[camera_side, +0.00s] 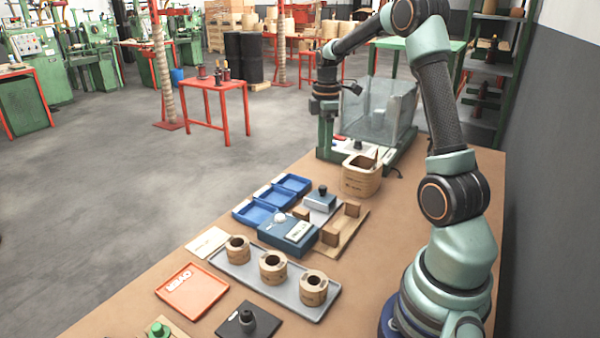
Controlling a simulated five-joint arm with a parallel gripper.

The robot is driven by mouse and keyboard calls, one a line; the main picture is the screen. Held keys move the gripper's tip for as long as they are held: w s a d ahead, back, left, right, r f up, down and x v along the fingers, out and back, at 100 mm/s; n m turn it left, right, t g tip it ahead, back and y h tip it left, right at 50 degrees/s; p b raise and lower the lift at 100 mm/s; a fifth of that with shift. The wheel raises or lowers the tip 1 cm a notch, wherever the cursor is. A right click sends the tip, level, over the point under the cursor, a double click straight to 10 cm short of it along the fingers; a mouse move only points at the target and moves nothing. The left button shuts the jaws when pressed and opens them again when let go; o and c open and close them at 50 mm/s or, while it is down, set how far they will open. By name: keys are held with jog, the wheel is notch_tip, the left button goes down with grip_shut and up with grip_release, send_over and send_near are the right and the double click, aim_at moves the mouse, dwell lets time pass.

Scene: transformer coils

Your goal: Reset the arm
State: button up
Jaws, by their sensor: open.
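My arm rises from the right side of the brown table (140,290), bends at the top and reaches back to the left. My gripper (326,112) hangs downward at the far end of the table, above and in front of the clear-walled machine (385,112). It is open, and I see nothing held in it; its fingertips are small and hard to make out. A larger tan coil (360,182) stands on the table below and to the right of my gripper, apart from it.
A grey tray (225,262) holds three small coils (273,265). Near it are a red OVEN tray (190,292), a dark plate with a black knob (247,320), a blue box (288,235), blue bins (270,200) and a wooden fixture (345,225). Free table lies right of the fixture.

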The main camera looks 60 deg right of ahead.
jog(key=s+a+r+m+t, duration=0.2)
jog(key=a+m, duration=0.1)
jog(key=a, duration=0.6)
jog(key=s+a+r+m+t, duration=0.1)
jog(key=s+a+r+m, duration=0.2)
jog(key=a, duration=0.5)
jog(key=s+a+r+m+t, duration=0.2)
jog(key=s+a+m, duration=0.1)
jog(key=a, duration=0.6)
jog(key=shift+a+r+t, duration=0.3)
jog(key=shift+a+r, duration=0.05)
